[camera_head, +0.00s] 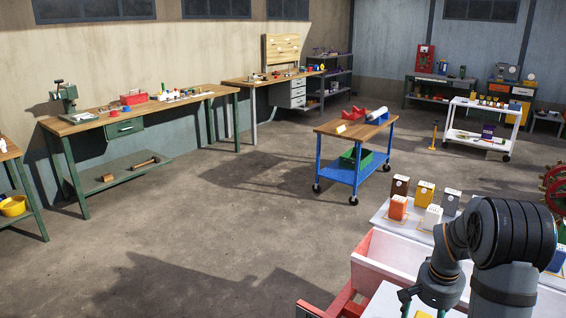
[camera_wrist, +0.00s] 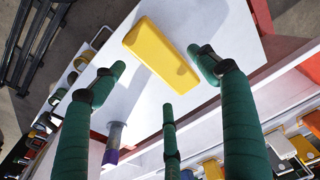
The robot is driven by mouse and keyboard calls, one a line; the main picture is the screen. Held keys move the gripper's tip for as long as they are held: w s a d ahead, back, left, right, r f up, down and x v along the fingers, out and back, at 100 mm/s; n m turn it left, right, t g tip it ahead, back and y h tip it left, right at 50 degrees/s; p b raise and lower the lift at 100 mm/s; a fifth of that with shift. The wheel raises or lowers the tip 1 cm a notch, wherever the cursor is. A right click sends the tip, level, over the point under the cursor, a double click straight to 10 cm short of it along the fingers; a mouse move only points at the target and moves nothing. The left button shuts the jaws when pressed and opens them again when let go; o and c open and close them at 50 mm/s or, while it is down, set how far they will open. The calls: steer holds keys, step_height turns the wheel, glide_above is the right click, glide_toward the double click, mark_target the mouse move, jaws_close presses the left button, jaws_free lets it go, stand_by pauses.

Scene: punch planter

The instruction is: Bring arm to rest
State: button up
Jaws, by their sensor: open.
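My gripper (camera_wrist: 160,78) shows in the wrist view with three green-wrapped fingers spread apart, open and empty. A yellow block (camera_wrist: 160,54) lies on a white surface (camera_wrist: 222,25) beyond the fingertips, with a gap between the fingers and no visible grip on it. In the head view my dark arm is bent at the lower right, over a white and red structure (camera_head: 395,252). The gripper's fingers are mostly hidden or cut off there.
Several small coloured boxes, including an orange one (camera_head: 397,207) and a yellow one (camera_head: 424,193), stand on a white top left of my arm. A blue wheeled cart (camera_head: 342,170) stands farther back. A long green-legged workbench (camera_head: 180,104) lines the left wall. The middle floor is clear.

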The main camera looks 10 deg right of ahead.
steer(key=f, duration=0.5)
steer(key=shift+w+d+f+b, duration=0.2)
steer(key=shift+b, duration=0.15)
steer(key=shift+r+p, duration=0.3)
steer(key=shift+r, duration=1.95)
